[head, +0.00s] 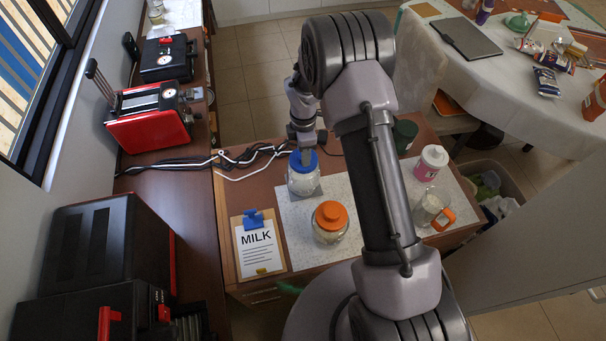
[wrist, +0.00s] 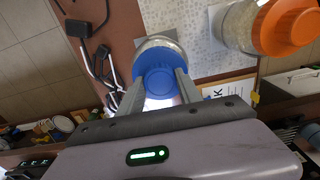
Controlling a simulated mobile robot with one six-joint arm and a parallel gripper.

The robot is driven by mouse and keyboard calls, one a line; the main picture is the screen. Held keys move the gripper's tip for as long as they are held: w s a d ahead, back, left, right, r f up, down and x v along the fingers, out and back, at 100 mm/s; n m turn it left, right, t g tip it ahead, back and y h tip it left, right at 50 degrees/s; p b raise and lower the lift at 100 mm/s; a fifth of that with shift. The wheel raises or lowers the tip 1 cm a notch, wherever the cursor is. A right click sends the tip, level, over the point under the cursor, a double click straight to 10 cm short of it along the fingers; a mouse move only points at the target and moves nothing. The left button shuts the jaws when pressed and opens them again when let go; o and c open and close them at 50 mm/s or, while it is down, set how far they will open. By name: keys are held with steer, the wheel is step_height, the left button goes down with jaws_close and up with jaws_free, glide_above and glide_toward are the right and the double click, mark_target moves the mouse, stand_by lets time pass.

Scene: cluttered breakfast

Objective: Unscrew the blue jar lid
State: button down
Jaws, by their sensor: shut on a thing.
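The blue lid (head: 303,160) sits on a clear glass jar (head: 303,183) with pale contents. The jar stands upright on a grey square at the left of the speckled mat. My gripper (head: 304,146) comes down at the lid from behind in the head view. In the wrist view, its two fingers (wrist: 156,88) lie on either side of the blue lid (wrist: 155,68) and are shut on it. The glass jar (wrist: 160,42) shows beyond the lid. The far side of the lid and the exact finger contact are partly hidden.
A jar with an orange lid (head: 330,214) stands close on the right. A clipboard marked MILK (head: 260,247) lies at the front left. A glass mug (head: 430,208) and a pink-labelled tub (head: 431,163) stand further right.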

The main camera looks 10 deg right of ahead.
steer(key=shift+r+n+p, duration=0.2)
steer(key=shift+n+p, duration=0.25)
steer(key=shift+n, duration=0.45)
steer(key=shift+n+p, duration=0.4)
steer(key=shift+n, duration=1.6)
steer(key=shift+f, duration=0.1)
steer(key=shift+r+p, duration=0.55)
steer(key=shift+r, duration=0.3)
steer(key=shift+r+p, duration=1.55)
steer(key=shift+r, duration=0.65)
